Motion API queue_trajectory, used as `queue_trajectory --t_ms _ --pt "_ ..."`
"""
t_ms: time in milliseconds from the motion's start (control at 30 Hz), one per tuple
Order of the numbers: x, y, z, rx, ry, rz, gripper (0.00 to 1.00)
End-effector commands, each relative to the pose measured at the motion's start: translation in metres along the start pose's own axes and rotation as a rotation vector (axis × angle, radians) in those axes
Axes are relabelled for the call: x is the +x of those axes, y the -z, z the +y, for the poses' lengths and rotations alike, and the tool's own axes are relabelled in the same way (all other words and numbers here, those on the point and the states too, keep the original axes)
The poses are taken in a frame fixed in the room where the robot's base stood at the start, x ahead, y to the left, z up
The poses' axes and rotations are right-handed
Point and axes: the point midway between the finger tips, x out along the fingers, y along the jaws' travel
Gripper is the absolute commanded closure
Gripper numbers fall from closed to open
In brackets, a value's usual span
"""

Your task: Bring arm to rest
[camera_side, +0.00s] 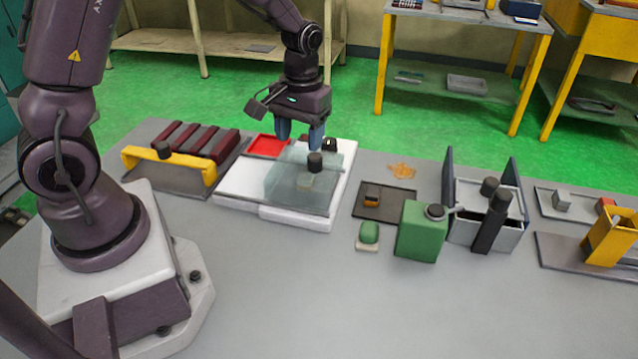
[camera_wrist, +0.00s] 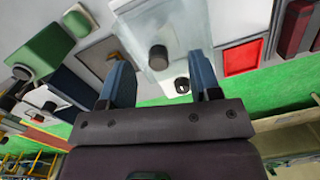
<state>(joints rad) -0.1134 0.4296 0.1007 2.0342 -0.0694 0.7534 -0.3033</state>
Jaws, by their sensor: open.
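My gripper (camera_side: 301,134) hangs from my arm above the back of a white station with a clear cover (camera_side: 285,190). Its two blue fingers point down, are apart and hold nothing. In the wrist view the gripper (camera_wrist: 162,82) also shows its fingers spread, with the clear cover (camera_wrist: 190,25) beyond them. A dark knob (camera_side: 315,162) stands on the cover; it also shows in the wrist view (camera_wrist: 158,57). Whether the fingertips touch the station cannot be told from the side view.
A red tray (camera_side: 268,146) lies left of the gripper. A yellow-fronted rack with dark red blocks (camera_side: 195,140) stands farther left. A green block (camera_side: 422,232), a grey box with raised dark flaps (camera_side: 485,212) and a yellow fixture (camera_side: 610,238) stand right. The front table is clear.

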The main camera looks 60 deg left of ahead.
Motion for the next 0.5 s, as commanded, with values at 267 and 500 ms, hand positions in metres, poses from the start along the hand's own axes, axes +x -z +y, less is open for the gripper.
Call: queue_trajectory --t_ms 267,500 --pt "-0.079 -0.066 -0.003 0.272 -0.048 0.109 0.43" --pt "-0.13 -0.127 -0.014 0.469 -0.078 0.287 0.43"
